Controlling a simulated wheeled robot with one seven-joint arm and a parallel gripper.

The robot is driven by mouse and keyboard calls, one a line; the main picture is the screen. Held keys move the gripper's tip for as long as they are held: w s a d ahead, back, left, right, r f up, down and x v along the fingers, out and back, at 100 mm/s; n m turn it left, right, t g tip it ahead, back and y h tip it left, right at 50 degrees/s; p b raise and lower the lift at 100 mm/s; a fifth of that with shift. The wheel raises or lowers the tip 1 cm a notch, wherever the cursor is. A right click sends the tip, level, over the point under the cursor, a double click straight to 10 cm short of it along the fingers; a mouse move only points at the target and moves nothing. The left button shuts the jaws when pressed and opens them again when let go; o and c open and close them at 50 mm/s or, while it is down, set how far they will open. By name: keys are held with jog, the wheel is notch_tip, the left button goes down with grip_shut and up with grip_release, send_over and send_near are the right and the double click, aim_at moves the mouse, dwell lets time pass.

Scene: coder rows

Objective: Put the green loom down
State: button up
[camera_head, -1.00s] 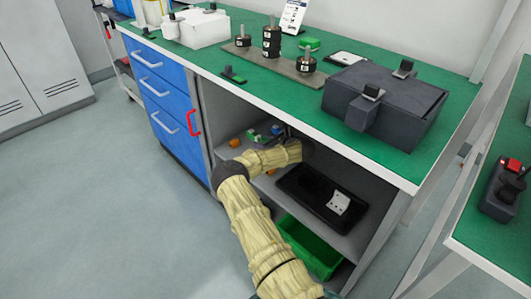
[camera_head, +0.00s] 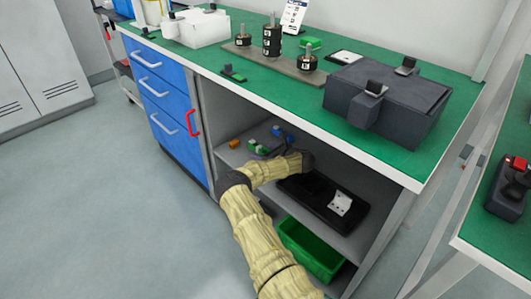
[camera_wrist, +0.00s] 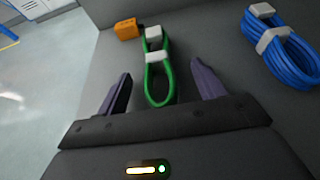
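The green loom (camera_wrist: 158,88) is a narrow loop of green cable with pale grey clips. It lies on the grey shelf (camera_wrist: 80,60) under the bench, and its near end reaches between my fingers in the wrist view. My gripper (camera_wrist: 161,76) is open, one dark finger on each side of the loop, with a gap showing on both sides. In the head view the loom (camera_head: 258,148) shows on the shelf beyond my forearm, while my fingers are hidden there.
A blue cable coil (camera_wrist: 280,45) lies to the right of the loom. An orange block (camera_wrist: 127,29) sits close to its far left. On the shelf, a black tray (camera_head: 312,198) lies right of my arm. A green bin (camera_head: 300,245) is below. The benchtop (camera_head: 290,95) overhangs the shelf.

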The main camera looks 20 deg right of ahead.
jog(key=shift+r, duration=0.1)
jog(key=shift+s+d+r, duration=0.15)
jog(key=shift+s, duration=0.05)
jog(key=p+v, duration=0.4)
jog(key=v, duration=0.7)
jog(key=shift+s+r, duration=0.1)
jog(key=shift+s, duration=0.15)
jog(key=shift+w+d, duration=0.1)
